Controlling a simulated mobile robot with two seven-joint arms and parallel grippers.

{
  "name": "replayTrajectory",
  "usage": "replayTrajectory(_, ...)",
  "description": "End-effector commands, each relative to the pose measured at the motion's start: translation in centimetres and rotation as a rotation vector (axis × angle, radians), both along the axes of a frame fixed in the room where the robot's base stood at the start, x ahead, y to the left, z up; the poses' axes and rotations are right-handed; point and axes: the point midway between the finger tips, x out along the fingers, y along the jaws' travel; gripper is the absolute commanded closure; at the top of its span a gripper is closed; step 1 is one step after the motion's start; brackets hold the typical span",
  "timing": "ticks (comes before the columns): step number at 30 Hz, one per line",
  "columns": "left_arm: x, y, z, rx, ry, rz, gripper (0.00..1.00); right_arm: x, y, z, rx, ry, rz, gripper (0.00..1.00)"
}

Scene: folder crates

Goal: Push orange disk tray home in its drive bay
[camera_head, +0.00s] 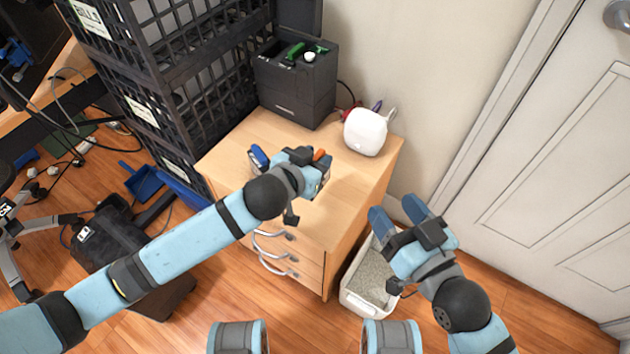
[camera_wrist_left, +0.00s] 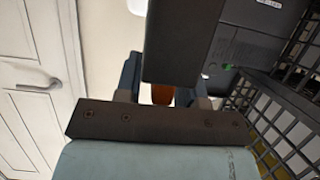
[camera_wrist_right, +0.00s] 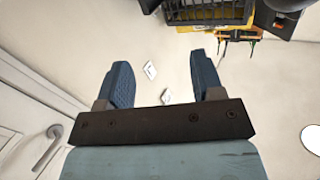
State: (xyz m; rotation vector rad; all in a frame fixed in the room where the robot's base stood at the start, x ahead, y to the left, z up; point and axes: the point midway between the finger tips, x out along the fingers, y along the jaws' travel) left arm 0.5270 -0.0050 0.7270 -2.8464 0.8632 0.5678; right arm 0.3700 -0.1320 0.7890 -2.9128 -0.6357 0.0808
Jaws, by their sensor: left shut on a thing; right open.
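My left gripper (camera_head: 312,160) is over the wooden cabinet top, in front of the dark drive box (camera_head: 293,90). It is shut on the orange disk tray, whose orange part (camera_head: 320,155) shows just beyond it. In the left wrist view the orange part (camera_wrist_left: 162,94) sits between the blue fingers, below a dark block (camera_wrist_left: 182,40) that hides part of the view; I cannot tell whether it belongs to the tray. The drive box (camera_wrist_left: 250,45) also shows there with a green light. Its bay opening is not clear. My right gripper (camera_head: 398,212) is open and empty.
Stacked black crates (camera_head: 170,70) rise at left. A white bin (camera_head: 362,308) stands on the floor near my right gripper.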

Motion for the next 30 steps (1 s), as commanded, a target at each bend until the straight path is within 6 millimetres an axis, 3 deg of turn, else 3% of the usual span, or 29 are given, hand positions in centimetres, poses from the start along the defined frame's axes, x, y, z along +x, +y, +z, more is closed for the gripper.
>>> replayTrajectory(1,0.0,0.0,-1.1,0.001,-0.001,0.000,1.00,0.0,0.2,0.3,0.014,-0.024,0.005,0.39)
replayTrajectory(8,0.0,0.0,-2.6,0.000,0.000,0.001,1.00,0.0,0.5,1.5,0.046,-0.071,0.016,0.39)
replayTrajectory(15,0.0,0.0,-5.6,-0.001,0.001,0.000,1.00,-0.1,0.8,2.3,0.067,-0.099,0.023,0.39)
replayTrajectory(27,0.0,0.0,-6.2,-0.001,0.000,0.000,1.00,-0.1,0.8,2.1,0.067,-0.099,0.023,0.39)
replayTrajectory(28,0.0,0.0,-6.3,-0.001,-0.001,0.000,0.60,-0.1,0.8,2.2,0.067,-0.099,0.023,0.39)
replayTrajectory(30,0.0,0.0,-6.2,-0.001,-0.001,0.000,0.44,-0.1,0.8,2.2,0.067,-0.099,0.023,0.39)
